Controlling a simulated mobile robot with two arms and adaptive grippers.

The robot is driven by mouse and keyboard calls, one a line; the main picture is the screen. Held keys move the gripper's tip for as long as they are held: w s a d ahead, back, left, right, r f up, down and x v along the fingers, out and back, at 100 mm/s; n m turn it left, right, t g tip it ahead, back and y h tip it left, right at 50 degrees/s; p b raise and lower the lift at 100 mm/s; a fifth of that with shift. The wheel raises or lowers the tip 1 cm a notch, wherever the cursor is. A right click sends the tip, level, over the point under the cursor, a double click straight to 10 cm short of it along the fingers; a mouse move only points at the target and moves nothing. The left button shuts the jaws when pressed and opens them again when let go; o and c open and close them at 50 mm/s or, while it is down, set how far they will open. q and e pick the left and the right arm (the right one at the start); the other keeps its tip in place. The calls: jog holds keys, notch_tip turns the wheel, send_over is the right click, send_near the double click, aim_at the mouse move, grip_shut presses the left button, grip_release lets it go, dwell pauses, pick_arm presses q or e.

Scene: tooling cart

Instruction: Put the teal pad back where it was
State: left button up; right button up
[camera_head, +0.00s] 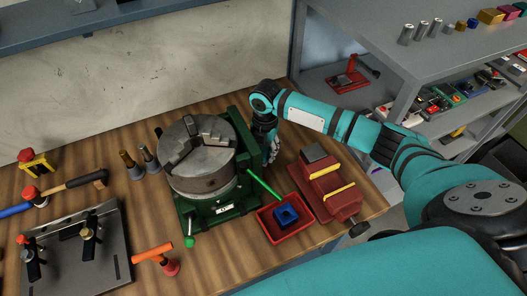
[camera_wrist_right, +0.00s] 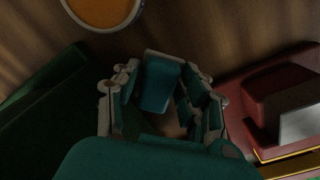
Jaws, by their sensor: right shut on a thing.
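My right gripper (camera_head: 271,152) reaches down between the green base of the chuck and the red vise, close to the wooden bench top. In the right wrist view the gripper (camera_wrist_right: 163,85) is shut on the teal pad (camera_wrist_right: 158,82), a small block held between its fingers. The pad is hidden in the head view, and I cannot tell whether it touches the bench. My left gripper is not in view.
The chuck (camera_head: 197,160) on its green base stands left of the gripper. The red vise (camera_head: 324,190) with yellow strips stands to the right. A red tray (camera_head: 265,224) holding a blue block (camera_head: 287,214) lies in front. An orange round thing (camera_wrist_right: 102,10) shows in the wrist view.

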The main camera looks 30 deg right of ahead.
aim_at(265, 149)
jog(key=shift+f, duration=1.05)
jog(key=shift+f, duration=0.1)
jog(key=o, duration=1.1)
jog(key=shift+o, duration=0.2)
jog(key=shift+r, duration=0.25)
notch_tip(265, 149, up, 12)
jog(key=shift+s+d+f+b, duration=0.1)
jog(key=shift+b, duration=0.85)
